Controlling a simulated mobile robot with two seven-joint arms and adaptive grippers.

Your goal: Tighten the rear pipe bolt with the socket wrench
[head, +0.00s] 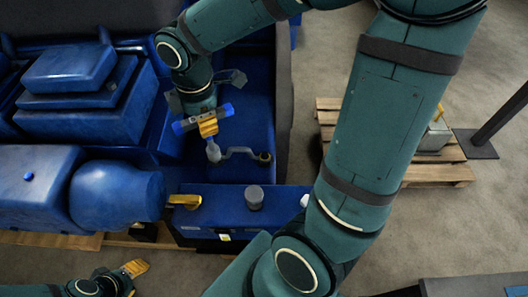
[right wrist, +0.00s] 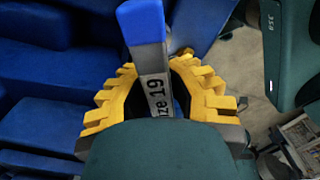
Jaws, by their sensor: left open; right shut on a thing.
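My right gripper (head: 208,128) is shut on the socket wrench (head: 190,124) above the blue engine deck. The wrench has blue ends and a grey middle. A grey pipe (head: 240,151) lies below, with a dark ring end (head: 265,157) at right. A pale grey piece (head: 213,148) is under the gripper at the pipe's left end; whether the socket sits on a bolt there, I cannot tell. My left gripper (head: 133,268) is empty and open at the lower left.
Blue engine blocks (head: 70,68) fill the left. A front blue housing (head: 225,212) carries a grey cylinder (head: 254,196) and a yellow piece (head: 185,201). A wooden pallet (head: 435,173) with a grey object (head: 434,137) stands at right. My right arm covers much of the centre-right.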

